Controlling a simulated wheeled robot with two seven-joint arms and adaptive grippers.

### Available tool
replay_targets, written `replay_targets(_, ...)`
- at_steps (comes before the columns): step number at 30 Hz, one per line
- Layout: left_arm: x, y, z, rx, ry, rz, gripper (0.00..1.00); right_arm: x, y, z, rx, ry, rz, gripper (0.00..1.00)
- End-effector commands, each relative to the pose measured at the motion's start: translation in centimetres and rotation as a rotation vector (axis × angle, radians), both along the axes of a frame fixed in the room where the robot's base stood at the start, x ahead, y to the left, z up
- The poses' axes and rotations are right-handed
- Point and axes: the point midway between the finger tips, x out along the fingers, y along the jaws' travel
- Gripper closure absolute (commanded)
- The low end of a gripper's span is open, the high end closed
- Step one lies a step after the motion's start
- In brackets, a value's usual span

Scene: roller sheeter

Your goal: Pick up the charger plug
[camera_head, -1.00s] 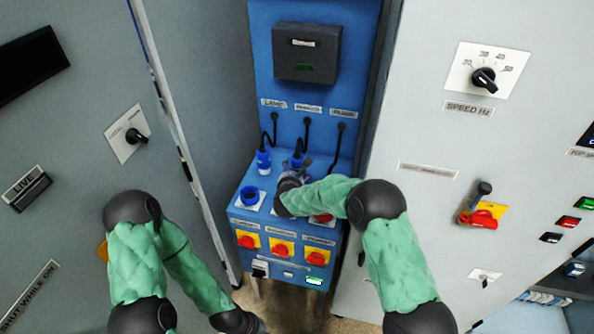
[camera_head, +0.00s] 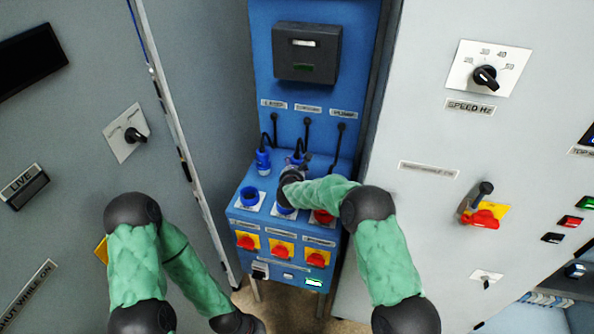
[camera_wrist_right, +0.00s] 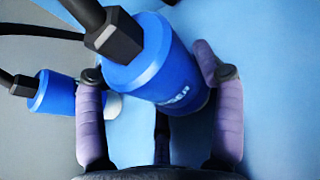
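The charger plug (camera_head: 298,158) is a blue cylinder with a black cable, the middle one at the blue panel. It is partly hidden behind my right gripper (camera_head: 293,172). In the right wrist view the charger plug (camera_wrist_right: 168,72) shows large, tilted, with part of its lettering visible. The purple fingers of my right gripper (camera_wrist_right: 158,108) stand apart on either side of it. A gap shows at the left finger; the right finger overlaps the plug's edge, and I cannot tell whether it touches. My left arm hangs at lower left; its gripper is out of the frame.
A second blue plug (camera_head: 263,160) hangs to the left; it also shows in the wrist view (camera_wrist_right: 55,92). Below are a blue socket (camera_head: 249,196) and red-yellow switches (camera_head: 282,250) on the box front. Grey cabinets (camera_head: 425,140) flank the narrow panel.

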Motion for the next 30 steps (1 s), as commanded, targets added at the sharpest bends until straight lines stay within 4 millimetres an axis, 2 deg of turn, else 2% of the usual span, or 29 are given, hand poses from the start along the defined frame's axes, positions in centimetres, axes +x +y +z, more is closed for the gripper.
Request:
replay_targets(1,0.0,0.0,0.0,0.0,0.0,0.0,1.0,0.0,0.0,0.0,0.0,0.0,0.0,0.56)
replay_targets(3,0.0,0.0,0.0,0.0,0.0,0.0,1.0,0.0,0.0,0.0,0.0,0.001,0.0,0.76)
replay_targets(4,0.0,0.0,0.0,0.0,0.0,0.0,1.0,0.0,0.0,-0.1,0.0,0.001,0.0,0.8)
replay_targets(17,0.0,0.0,0.2,0.0,0.0,0.0,1.0,0.0,0.0,0.7,0.0,0.0,0.0,0.8)
replay_targets(23,0.0,0.0,1.0,0.0,0.0,0.0,1.0,0.0,0.0,3.5,0.002,-0.003,-0.001,0.8)
replay_targets(30,0.0,0.0,1.6,0.0,0.0,0.0,1.0,-3.2,0.0,7.4,0.001,-0.004,0.001,0.8)
